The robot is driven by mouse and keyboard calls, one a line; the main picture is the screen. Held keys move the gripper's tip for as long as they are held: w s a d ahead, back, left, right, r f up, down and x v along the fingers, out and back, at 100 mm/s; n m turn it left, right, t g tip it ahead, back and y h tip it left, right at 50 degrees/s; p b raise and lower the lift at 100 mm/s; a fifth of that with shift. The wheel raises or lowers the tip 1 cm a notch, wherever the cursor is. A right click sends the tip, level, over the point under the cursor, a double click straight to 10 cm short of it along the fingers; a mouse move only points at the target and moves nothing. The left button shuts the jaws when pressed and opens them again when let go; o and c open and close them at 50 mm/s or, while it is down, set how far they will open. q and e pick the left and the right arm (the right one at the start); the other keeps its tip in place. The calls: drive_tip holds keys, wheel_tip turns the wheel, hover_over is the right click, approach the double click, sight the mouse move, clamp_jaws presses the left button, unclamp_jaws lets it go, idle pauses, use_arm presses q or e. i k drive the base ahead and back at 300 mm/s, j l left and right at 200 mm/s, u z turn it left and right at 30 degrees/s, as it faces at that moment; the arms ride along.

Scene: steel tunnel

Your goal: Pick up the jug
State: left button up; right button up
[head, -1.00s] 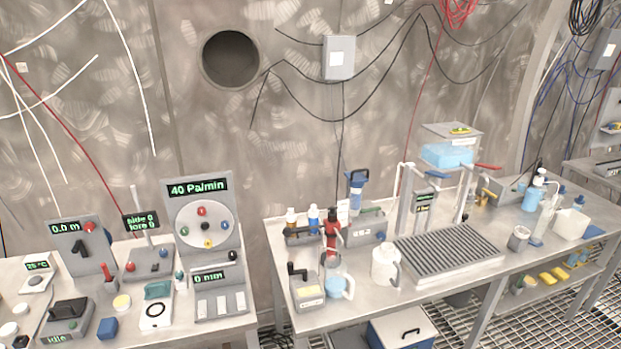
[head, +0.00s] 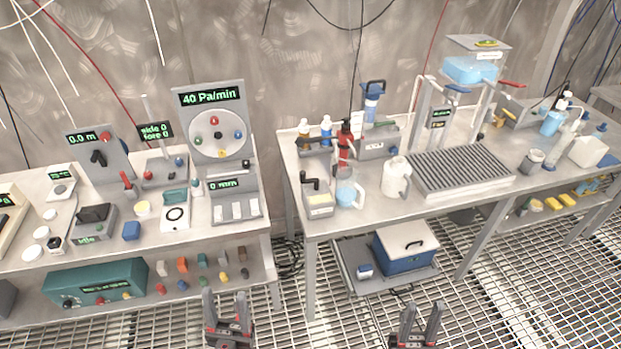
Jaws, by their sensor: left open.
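A clear jug with pale blue liquid and a handle (head: 347,190) stands upright on the right bench, near its front left. A white jug-like vessel with a handle (head: 394,179) stands just to its right; I cannot tell which one is called the jug. My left gripper (head: 225,298) is open and empty at the bottom of the view, low in front of the left bench. My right gripper (head: 423,309) is open and empty, low in front of the right bench. Both are well apart from the two vessels.
A grey box with a black lever (head: 318,205) stands close left of the clear jug. A ribbed drain tray (head: 460,170) lies right of the white vessel. A blue cooler (head: 404,250) sits on the low shelf. The floor grating in front is clear.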

sight(347, 186)
drive_tip(key=i+j+z, duration=0.2)
drive_tip(key=z, duration=0.2)
drive_tip(key=i+j+z, duration=0.55)
drive_tip(key=z, duration=0.2)
